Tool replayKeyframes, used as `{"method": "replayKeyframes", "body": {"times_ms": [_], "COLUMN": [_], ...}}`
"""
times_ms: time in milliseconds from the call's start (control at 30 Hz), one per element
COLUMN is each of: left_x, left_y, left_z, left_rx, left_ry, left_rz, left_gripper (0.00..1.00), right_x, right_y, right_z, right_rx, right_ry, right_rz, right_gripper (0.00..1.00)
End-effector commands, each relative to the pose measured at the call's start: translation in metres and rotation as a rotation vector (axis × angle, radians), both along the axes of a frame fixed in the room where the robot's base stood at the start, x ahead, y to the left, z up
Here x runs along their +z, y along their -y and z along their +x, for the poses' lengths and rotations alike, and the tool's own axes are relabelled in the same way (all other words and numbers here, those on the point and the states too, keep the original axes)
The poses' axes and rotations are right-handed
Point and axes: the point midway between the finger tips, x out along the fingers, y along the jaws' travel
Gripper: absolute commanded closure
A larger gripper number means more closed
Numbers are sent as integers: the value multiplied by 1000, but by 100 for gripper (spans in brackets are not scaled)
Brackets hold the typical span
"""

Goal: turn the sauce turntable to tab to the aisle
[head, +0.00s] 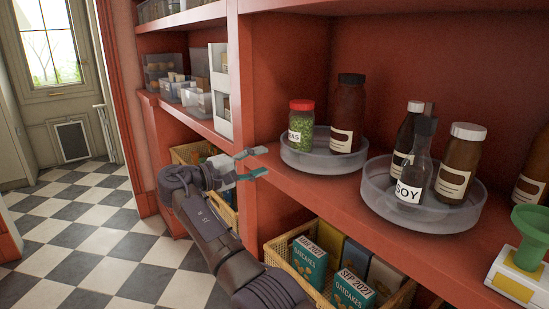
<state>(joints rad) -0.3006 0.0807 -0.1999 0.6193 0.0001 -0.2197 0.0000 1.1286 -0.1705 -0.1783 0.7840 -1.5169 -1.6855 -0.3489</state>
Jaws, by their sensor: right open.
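A clear round turntable (425,219) stands on the red shelf at the right. It holds a dark bottle labelled SOY (413,180), a dark bottle with a white cap (461,163) and another dark bottle behind. A second clear turntable (318,164) to its left holds a green jar with a red lid (301,126) and a tall dark jar (347,115). I cannot make out a tab on either turntable. My right gripper (254,163) is open and empty at the shelf's front edge, left of both turntables and apart from them. My left gripper is out of view.
Below the shelf, a yellow basket (274,254) holds several boxes. A green funnel (532,225) stands at the far right of the shelf. Clear bins (198,103) fill the bay at the left. The checkered floor at the left is clear.

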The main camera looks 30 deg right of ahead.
Motion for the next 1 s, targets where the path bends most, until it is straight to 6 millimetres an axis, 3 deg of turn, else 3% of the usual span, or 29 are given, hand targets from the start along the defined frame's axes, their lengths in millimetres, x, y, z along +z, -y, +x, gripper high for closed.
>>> {"method": "replayKeyframes", "body": {"times_ms": [100, 300, 833, 933, 1000], "left_x": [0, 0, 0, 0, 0], "left_y": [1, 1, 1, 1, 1], "left_z": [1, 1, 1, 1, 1], "left_rx": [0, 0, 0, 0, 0], "left_ry": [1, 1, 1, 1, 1], "left_rz": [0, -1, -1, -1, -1], "left_gripper": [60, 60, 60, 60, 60], "right_x": [0, 0, -2, -18, -47], "right_y": [-23, -43, -45, -43, -39], "right_z": [-3, -6, -6, -2, 4], "right_rx": [2, 1, 1, 21, 56], "right_ry": [0, -1, -2, -27, -67], "right_rz": [1, 0, 1, 10, 31], "right_gripper": [52, 52, 52, 52, 52]}}
